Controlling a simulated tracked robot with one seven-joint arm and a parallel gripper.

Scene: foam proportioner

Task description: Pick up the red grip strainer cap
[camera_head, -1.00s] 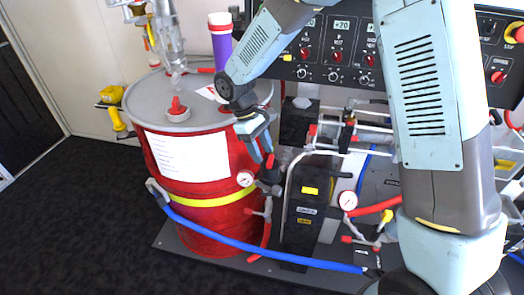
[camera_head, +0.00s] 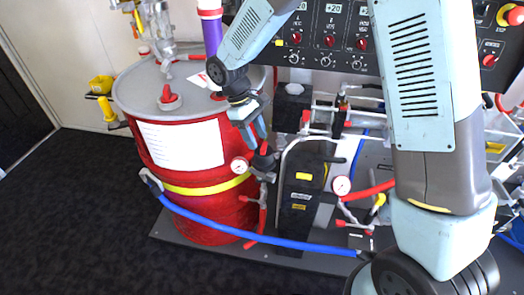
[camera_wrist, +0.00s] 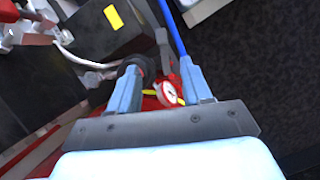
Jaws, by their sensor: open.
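My gripper (camera_head: 256,138) is open and points down beside the right side of the red drum, above a cluster of fittings. It also shows in the wrist view (camera_wrist: 160,85), with its two blue fingers apart. A small red piece (camera_head: 264,147) on a black fitting (camera_head: 267,163) shows just below the fingertips; it may be the red grip strainer cap, but I cannot tell surely. In the wrist view a black round part (camera_wrist: 138,64) is by the left finger. A red-rimmed gauge (camera_wrist: 167,92) shows between the fingers. I see nothing clearly gripped.
The red drum (camera_head: 205,215) has a red-handled plug (camera_head: 169,98) on its lid. A gauge (camera_head: 239,165) and a blue hose (camera_head: 240,242) are close to my gripper. A black box (camera_head: 302,185) stands to the right. Dark floor (camera_head: 75,220) is clear at left.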

